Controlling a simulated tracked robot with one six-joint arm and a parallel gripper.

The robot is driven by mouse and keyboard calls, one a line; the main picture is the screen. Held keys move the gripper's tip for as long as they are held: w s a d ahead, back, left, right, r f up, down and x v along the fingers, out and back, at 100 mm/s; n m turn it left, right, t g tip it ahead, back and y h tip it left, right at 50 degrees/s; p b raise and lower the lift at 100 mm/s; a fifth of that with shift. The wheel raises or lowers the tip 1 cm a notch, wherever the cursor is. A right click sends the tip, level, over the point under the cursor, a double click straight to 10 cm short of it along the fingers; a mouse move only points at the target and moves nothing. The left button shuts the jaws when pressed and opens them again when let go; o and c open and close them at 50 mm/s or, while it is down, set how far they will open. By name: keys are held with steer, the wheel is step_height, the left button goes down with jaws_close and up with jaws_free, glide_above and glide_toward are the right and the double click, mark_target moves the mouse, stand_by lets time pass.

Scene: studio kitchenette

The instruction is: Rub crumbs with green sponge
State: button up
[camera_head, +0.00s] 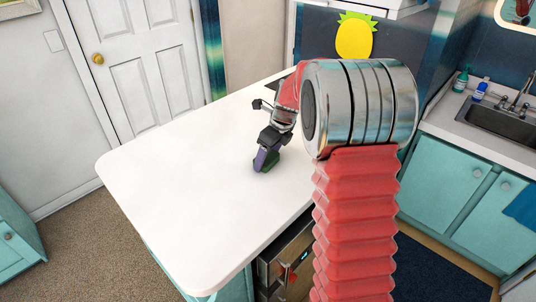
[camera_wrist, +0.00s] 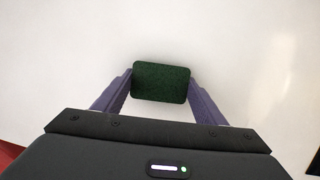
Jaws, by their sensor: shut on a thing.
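My gripper (camera_wrist: 160,88) is shut on a dark green sponge (camera_wrist: 161,77), with a purple finger on each side of it in the wrist view. In the head view, my gripper (camera_head: 262,161) is low over the white countertop (camera_head: 190,190), and a bit of the sponge (camera_head: 271,163) shows beside the finger. The sponge is at or close to the surface; I cannot tell if it touches. I see no crumbs in either view. Part of the counter is hidden behind my arm.
The counter is bare to the left of my gripper, with its rounded front edge at the lower left. An oven (camera_head: 290,262) is below its right side. A sink (camera_head: 500,121) with two bottles beside it is at the right. A white door (camera_head: 140,60) is at the back left.

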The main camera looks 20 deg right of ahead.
stand_by(0.4)
steer(key=shift+w+a, duration=0.25)
steer(key=shift+w, duration=0.35)
steer(key=shift+w+a, duration=0.25)
steer(key=shift+w, duration=0.4)
steer(key=shift+w+a, duration=0.25)
steer(key=shift+w, duration=0.35)
steer(key=shift+r, duration=0.1)
steer(key=shift+r, duration=3)
steer(key=shift+r, duration=0.1)
step_height(320, 180, up, 3)
steer(key=shift+f, duration=0.1)
